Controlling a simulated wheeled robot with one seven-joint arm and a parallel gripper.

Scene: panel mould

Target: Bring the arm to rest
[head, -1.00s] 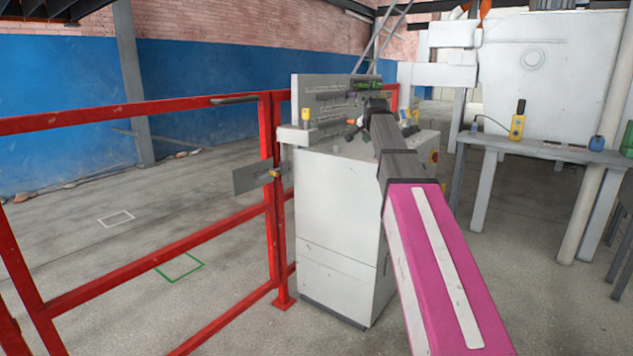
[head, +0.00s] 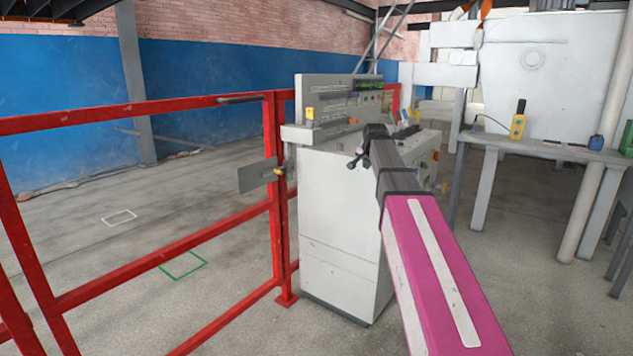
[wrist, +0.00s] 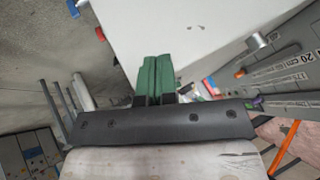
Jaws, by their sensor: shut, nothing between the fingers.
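My arm reaches forward in the head view, with a magenta and white link and a dark grey end part. My gripper (head: 355,163) is at its far end, in front of the grey-white control cabinet (head: 340,235), and looks small and dark there. In the wrist view the gripper's two green fingers (wrist: 154,78) are together with nothing between them. A plain white surface fills the upper middle of that view beyond the fingers. What lies directly behind the arm on the cabinet top is hidden.
A red railing (head: 140,221) with a gate stands left of the cabinet. A grey table (head: 550,148) with a yellow handset (head: 518,124) stands at the right, before a large white machine (head: 540,60). The floor left of the railing is open.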

